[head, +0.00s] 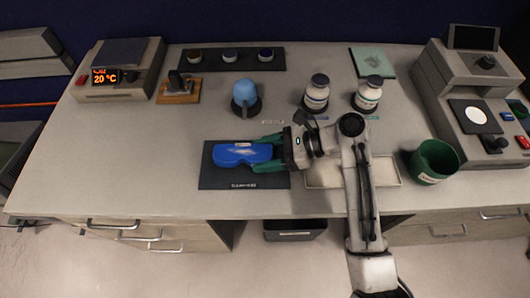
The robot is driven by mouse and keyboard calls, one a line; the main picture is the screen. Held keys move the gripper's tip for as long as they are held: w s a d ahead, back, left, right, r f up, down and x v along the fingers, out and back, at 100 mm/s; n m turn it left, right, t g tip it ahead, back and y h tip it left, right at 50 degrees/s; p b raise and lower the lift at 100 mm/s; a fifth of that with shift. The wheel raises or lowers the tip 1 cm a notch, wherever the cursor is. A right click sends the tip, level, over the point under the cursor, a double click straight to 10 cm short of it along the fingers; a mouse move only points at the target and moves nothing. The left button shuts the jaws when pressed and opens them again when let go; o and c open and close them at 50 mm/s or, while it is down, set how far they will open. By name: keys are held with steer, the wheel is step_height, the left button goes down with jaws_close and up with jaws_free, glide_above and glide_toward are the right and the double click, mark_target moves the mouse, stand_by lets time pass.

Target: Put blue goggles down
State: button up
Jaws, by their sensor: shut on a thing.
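The blue goggles (240,154) are over the dark mat (222,181) near the bench's front edge, left of my arm. My gripper (264,154) reaches in from the right, its green fingers at the right end of the goggles, one on the far side and one on the near side. It is shut on the goggles. I cannot tell whether the goggles touch the mat or hang just above it.
A light tray (325,174) lies right of the mat, partly under my arm. A green cup (433,162) stands farther right. Behind are a blue-topped item (246,97) and two capped bottles (316,93), (368,94). The bench's left front is clear.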

steer(key=shift+f, duration=0.2)
steer(key=o, duration=1.4)
steer(key=shift+f, duration=0.1)
steer(key=shift+c, duration=0.2)
steer(key=v, duration=1.2)
